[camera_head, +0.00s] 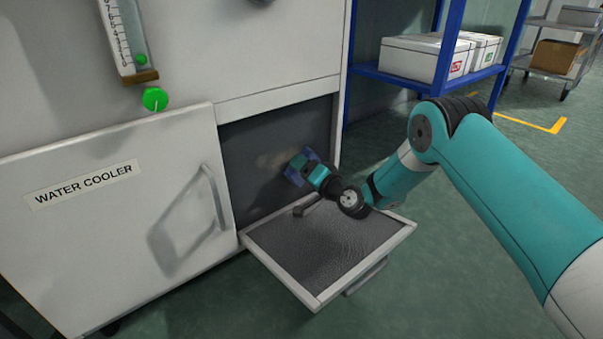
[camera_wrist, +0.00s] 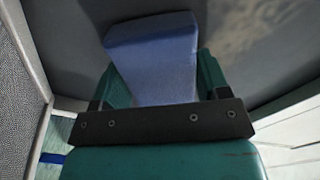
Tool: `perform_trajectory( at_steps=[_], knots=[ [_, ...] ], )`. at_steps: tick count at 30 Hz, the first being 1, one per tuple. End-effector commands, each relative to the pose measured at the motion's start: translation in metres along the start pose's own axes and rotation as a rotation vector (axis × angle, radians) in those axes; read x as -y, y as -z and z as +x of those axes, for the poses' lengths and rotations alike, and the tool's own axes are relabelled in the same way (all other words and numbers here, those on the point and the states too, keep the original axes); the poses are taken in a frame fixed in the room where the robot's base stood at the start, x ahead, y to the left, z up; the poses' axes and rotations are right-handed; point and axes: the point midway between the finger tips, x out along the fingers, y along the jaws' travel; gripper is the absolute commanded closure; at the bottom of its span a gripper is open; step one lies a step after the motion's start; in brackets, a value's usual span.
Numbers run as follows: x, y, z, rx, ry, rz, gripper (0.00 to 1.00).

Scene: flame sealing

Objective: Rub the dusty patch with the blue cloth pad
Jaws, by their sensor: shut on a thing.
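The blue cloth pad (camera_wrist: 155,62) is held between the two fingers of my gripper (camera_wrist: 160,85); in the head view the pad (camera_head: 294,175) shows as a small blue shape at the end of my gripper (camera_head: 307,168). The gripper is shut on it, inside the open compartment of the cabinet. The dusty patch (camera_head: 276,160) is a pale smear on the dark inner panel, just left of and above the pad. In the wrist view the patch (camera_wrist: 245,35) lies at the upper right, beside the pad. Whether the pad touches the panel cannot be told.
The compartment's door (camera_head: 325,240) is folded down below my arm, with a pale rim. A closed door labelled water cooler (camera_head: 120,215) is at left. A blue shelf (camera_head: 400,78) with white boxes stands right of the cabinet. Green floor lies in front.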

Motion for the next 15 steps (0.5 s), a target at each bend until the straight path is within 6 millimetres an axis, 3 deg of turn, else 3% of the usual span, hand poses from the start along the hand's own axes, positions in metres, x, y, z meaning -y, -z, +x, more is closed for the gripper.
perform_trajectory(
  at_steps=[9,15],
  knots=[
    [-0.015,0.025,-0.001,-0.012,0.003,-0.007,0.5],
    [-0.017,0.03,0.001,-0.007,0.003,-0.004,0.5]
  ],
)
